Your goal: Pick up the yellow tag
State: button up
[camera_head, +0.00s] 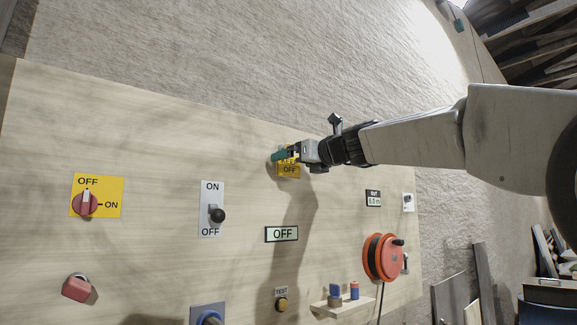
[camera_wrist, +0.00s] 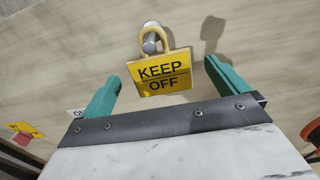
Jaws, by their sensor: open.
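The yellow tag (camera_wrist: 160,74) reads KEEP OFF and hangs by its yellow loop from a round metal peg (camera_wrist: 151,42) on the wooden board. My gripper (camera_wrist: 161,82) is open, with one green finger on each side of the tag and gaps between fingers and tag in the wrist view. In the head view my gripper (camera_head: 281,155) is at the upper part of the board, in front of the tag (camera_head: 289,171). It hides part of the tag's upper half there.
The wooden board (camera_head: 145,130) carries a yellow OFF/ON rotary switch (camera_head: 97,196), an ON/OFF lever plate (camera_head: 212,209), an OFF sign (camera_head: 281,234), a red padlock (camera_head: 77,288), an orange reel (camera_head: 384,258) and a small shelf (camera_head: 342,308). The board around the tag is clear.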

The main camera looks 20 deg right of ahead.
jog(key=shift+x, duration=1.05)
jog(key=shift+c, duration=0.3)
jog(key=c, duration=1)
jog(key=shift+r, duration=0.25)
jog(key=v, duration=1.8)
